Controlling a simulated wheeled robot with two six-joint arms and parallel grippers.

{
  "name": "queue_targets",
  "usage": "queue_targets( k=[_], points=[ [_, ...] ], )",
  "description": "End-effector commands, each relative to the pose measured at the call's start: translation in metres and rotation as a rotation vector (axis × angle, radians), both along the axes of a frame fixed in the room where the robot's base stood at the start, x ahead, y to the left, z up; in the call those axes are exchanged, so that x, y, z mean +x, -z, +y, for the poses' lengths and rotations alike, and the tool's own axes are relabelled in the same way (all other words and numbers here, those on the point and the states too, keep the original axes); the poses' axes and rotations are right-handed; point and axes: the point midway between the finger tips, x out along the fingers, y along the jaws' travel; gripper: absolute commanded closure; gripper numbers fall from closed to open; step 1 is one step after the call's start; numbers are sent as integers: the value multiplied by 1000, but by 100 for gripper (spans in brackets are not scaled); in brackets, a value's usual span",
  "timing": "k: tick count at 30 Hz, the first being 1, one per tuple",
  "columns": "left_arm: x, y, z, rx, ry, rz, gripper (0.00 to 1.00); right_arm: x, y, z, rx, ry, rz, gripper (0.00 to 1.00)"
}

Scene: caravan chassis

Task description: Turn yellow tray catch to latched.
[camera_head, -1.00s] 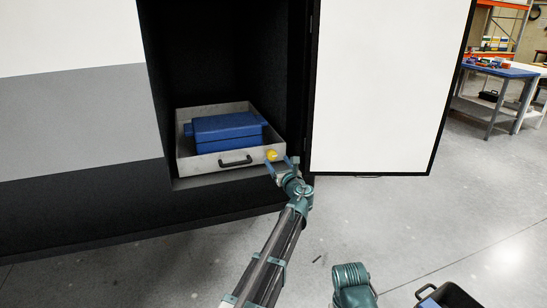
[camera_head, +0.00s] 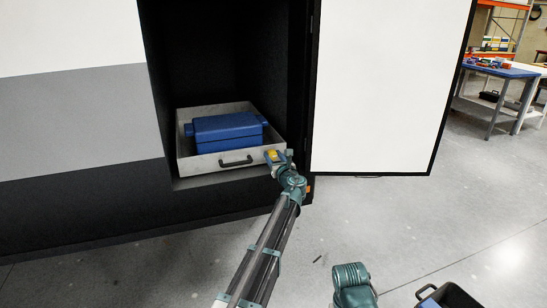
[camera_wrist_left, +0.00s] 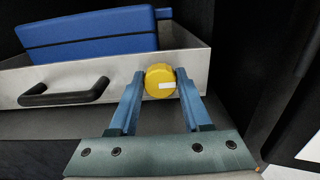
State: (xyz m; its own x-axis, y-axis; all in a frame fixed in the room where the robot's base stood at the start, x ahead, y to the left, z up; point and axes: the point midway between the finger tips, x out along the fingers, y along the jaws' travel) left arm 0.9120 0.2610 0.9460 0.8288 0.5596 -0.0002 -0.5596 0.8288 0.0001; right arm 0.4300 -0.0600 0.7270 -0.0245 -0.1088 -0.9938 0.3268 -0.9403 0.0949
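The yellow tray catch (camera_head: 271,154) is a round knob on the front right of a grey metal tray (camera_head: 205,164). In the left wrist view the yellow tray catch (camera_wrist_left: 158,74) shows a short white mark lying about level. My left gripper (camera_head: 278,157) is at the tray front. In the left wrist view its two blue fingers (camera_wrist_left: 160,82) lie against the left and right sides of the knob, with no clear gap. A blue case (camera_head: 226,131) sits in the tray. My right gripper is out of view.
A black handle (camera_head: 236,161) is on the tray front, left of the catch. The tray sits in a dark compartment, with an open white door (camera_head: 385,85) to the right. A black bin (camera_head: 448,297) stands at the bottom right. The floor between is mostly clear.

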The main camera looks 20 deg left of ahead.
Motion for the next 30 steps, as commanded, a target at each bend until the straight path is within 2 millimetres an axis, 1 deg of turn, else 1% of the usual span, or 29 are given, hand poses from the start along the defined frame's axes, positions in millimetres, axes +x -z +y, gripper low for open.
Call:
queue_targets(
  k=[1,6,13,17,23,30],
  points=[
    [0,0,0,0,0,0,70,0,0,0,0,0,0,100],
    [0,0,0,0,0,0,100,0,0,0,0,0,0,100],
    [0,0,0,-12,0,-8,100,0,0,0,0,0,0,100],
    [0,0,0,-48,0,-32,100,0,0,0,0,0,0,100],
    [-1,0,1,-161,-1,-109,100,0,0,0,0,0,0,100],
    [-1,0,1,-347,0,-234,100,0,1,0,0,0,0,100]
  ],
)
